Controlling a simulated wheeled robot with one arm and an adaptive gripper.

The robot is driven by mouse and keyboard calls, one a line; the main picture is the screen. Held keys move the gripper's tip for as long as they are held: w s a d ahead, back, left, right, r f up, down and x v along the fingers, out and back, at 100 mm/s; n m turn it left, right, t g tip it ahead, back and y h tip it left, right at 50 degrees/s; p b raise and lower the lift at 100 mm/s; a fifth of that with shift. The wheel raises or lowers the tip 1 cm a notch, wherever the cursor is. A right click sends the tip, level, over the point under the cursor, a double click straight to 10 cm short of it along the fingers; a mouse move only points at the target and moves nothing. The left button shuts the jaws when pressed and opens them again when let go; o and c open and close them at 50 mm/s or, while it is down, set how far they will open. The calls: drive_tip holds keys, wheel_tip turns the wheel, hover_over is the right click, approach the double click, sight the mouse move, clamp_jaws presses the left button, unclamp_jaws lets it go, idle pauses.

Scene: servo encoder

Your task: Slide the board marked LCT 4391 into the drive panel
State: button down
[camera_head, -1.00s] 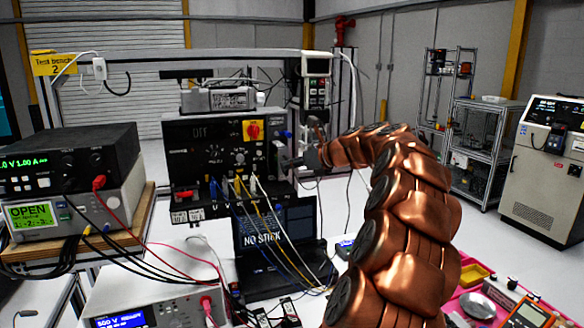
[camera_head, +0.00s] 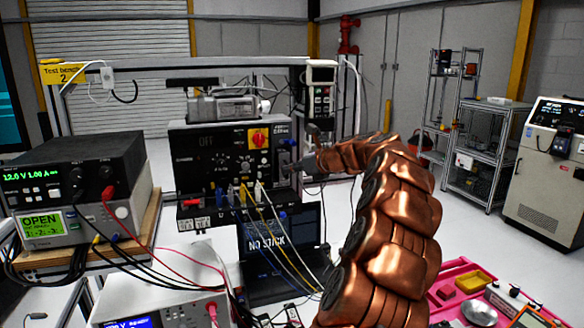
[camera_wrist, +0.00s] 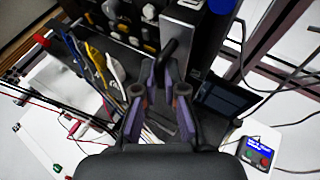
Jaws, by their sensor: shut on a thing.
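The drive panel (camera_head: 215,150) is a black box with a red-and-yellow switch, knobs and cable sockets, in the middle of the head view. At its right side is a grey plate (camera_head: 284,158), likely the board's front. It also shows in the wrist view as a grey block (camera_wrist: 183,28) with a black handle-like part (camera_wrist: 167,55) below it. My gripper (camera_head: 308,163) is at this plate. Its fingers (camera_wrist: 158,97) are shut on what looks like the board's handle. The LCT 4391 marking is not legible. How deep the board sits in the panel is unclear.
Blue, yellow and white cables (camera_head: 250,215) hang from the panel's lower front, close to my gripper. A laptop (camera_head: 290,235) stands below. Power supplies (camera_head: 75,180) stand at left. A pink tray (camera_head: 455,290) lies at lower right.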

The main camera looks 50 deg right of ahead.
drive_tip(key=shift+w+d+r+p, duration=0.1)
drive_tip(key=shift+w+d+p, duration=0.25)
drive_tip(key=shift+w+p, duration=0.25)
drive_tip(key=shift+w+d+p, duration=0.35)
drive_tip(key=shift+w+p, duration=0.1)
drive_tip(key=shift+w, duration=0.1)
drive_tip(key=shift+w+d+p, duration=0.25)
drive_tip(key=shift+w+p, duration=0.05)
drive_tip(key=shift+w, duration=0.15)
drive_tip(key=shift+w, duration=0.1)
drive_tip(key=c, duration=1.2)
unclamp_jaws()
drive_tip(key=v, duration=1.2)
